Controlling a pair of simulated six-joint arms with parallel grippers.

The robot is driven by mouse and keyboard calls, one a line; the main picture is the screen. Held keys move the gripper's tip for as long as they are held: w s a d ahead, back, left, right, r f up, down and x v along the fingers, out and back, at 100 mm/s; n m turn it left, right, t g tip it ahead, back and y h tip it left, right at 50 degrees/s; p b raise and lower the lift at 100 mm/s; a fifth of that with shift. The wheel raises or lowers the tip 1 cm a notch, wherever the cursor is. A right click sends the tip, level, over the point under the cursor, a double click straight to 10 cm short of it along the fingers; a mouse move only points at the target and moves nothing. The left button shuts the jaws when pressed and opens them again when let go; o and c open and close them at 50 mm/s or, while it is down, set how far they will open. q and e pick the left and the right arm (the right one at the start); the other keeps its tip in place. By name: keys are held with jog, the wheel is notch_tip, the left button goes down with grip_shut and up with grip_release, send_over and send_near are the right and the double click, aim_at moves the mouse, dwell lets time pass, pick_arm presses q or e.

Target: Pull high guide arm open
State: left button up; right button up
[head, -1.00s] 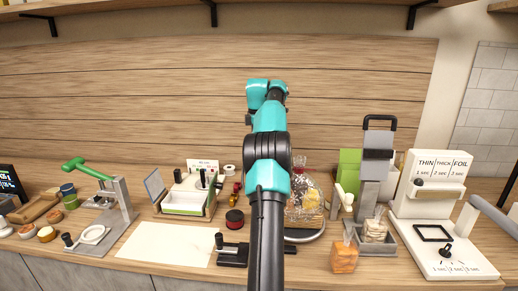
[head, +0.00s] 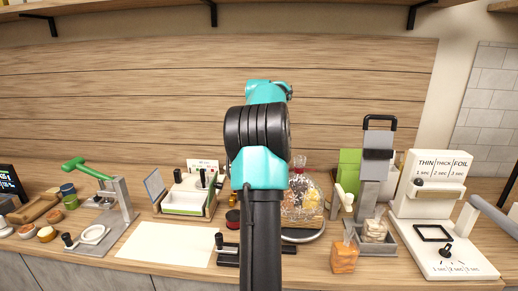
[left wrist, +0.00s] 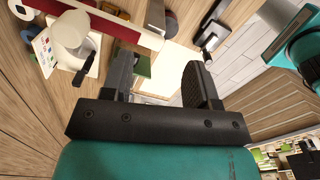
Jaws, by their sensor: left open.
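I cannot tell for sure which part is the high guide arm. A grey slanted bar (head: 493,219) reaches in at the right edge of the head view, and a grey upright stand with a black handle (head: 378,150) stands left of the white sealer. My left gripper (left wrist: 162,82) is open in the left wrist view, with nothing between its fingers. A white rounded part with a black lever (left wrist: 84,62) is to the left of the fingers there. In the head view a teal and black arm of mine rises at the centre, its gripper hidden. My right gripper is not seen.
A white sealer (head: 430,180) labelled THIN, THICK, FOIL stands at right. A wrapped hamper (head: 302,205) is partly behind my arm. A green-handled press (head: 117,205) stands at left. A bare white sheet (head: 165,244) lies on the counter.

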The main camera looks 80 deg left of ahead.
pick_arm(q)
jog(key=s+d, duration=0.1)
jog(key=d, duration=0.6)
jog(key=shift+r, duration=0.35)
